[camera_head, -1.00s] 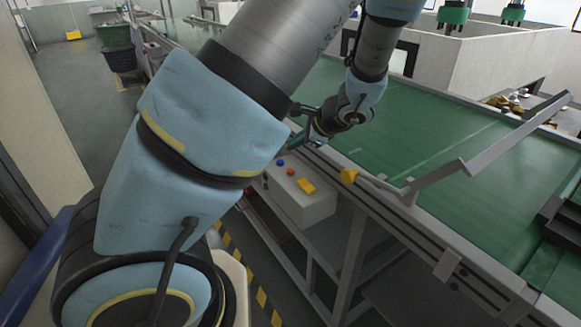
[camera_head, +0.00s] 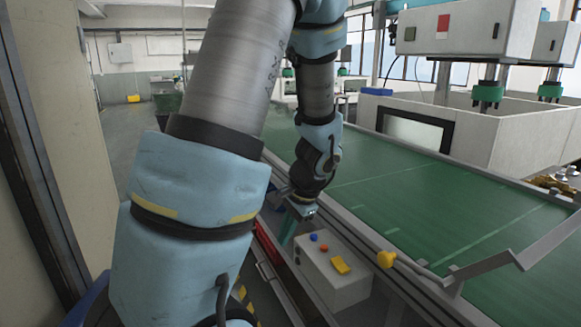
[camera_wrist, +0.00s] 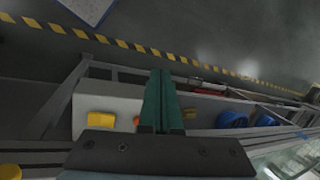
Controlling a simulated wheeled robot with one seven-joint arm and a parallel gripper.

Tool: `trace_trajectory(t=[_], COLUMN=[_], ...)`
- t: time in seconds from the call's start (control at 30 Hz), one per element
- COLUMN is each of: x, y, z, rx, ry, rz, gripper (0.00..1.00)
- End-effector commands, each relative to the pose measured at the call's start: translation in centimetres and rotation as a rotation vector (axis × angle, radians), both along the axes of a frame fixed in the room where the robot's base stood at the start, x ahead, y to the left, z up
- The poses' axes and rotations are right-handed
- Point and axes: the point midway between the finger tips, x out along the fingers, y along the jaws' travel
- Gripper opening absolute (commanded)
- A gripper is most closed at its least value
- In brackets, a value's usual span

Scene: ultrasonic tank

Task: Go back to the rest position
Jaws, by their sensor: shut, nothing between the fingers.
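My gripper (camera_head: 291,232) hangs from my arm beside the near edge of the green conveyor, pointing down. It is just left of a white control box (camera_head: 338,283) with blue, red and yellow buttons. In the wrist view its two green fingers (camera_wrist: 162,85) are pressed together with nothing between them. The control box (camera_wrist: 103,105) shows just left of the fingers there, lower than the gripper. I cannot tell the exact gap between gripper and box. My upper arm covers part of the head view.
The green conveyor (camera_head: 420,205) runs along the right. A white tank (camera_head: 440,125) stands beyond. Blue round objects (camera_wrist: 231,119) lie right of the fingers in the wrist view. Black-yellow floor tape (camera_wrist: 130,46) borders the open floor.

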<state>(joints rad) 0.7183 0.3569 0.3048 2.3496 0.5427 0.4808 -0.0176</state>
Motion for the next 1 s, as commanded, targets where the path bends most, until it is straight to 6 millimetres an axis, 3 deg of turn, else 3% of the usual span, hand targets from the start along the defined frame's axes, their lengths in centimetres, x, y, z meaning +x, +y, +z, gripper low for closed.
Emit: trace_trajectory(t=[0.13, 0.4, 0.6, 1.0], x=[-2.5, -5.6, -6.4, -6.5], y=[2.7, 5.2, 5.8, 5.8], z=[1.6, 4.1, 4.7, 4.7], rx=[-0.166, -0.373, -0.423, -0.426], ry=[-0.008, -0.06, -0.081, -0.081], rz=[0.28, 0.662, 0.767, 0.77], gripper=[0.0, 0.0, 0.0, 0.0])
